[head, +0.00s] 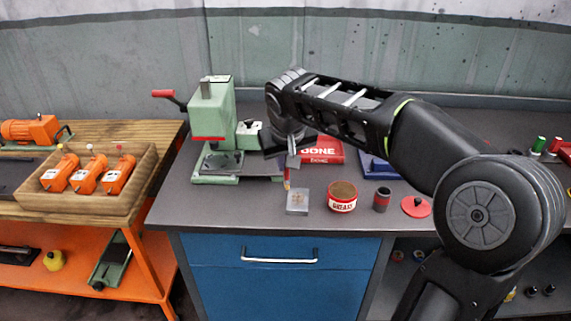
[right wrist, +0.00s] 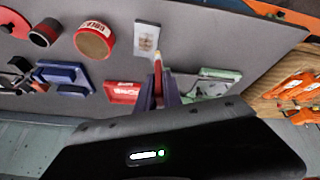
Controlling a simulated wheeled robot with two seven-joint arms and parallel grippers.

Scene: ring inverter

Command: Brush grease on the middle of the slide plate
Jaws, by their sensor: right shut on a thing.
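My right gripper (head: 292,160) is shut on a slim brush (head: 287,176) with a reddish handle, which points down. The brush (right wrist: 157,66) also shows between the fingers in the right wrist view. The slide plate (head: 297,207) is a small light grey rectangle lying flat near the bench's front edge, with tan marks around its middle; it also shows in the right wrist view (right wrist: 147,28). The brush's lower end appears at the plate's far left edge; I cannot tell whether it touches. An open red-and-white grease tin (head: 342,204) stands right of the plate. My left gripper is out of view.
A green press (head: 213,125) with a red-tipped lever stands behind left. A red box (head: 322,152) and blue item (head: 376,166) lie behind. Right of the tin are a dark cup (head: 381,200) and red lid (head: 416,207). A wooden tray (head: 140,190) holds orange units.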

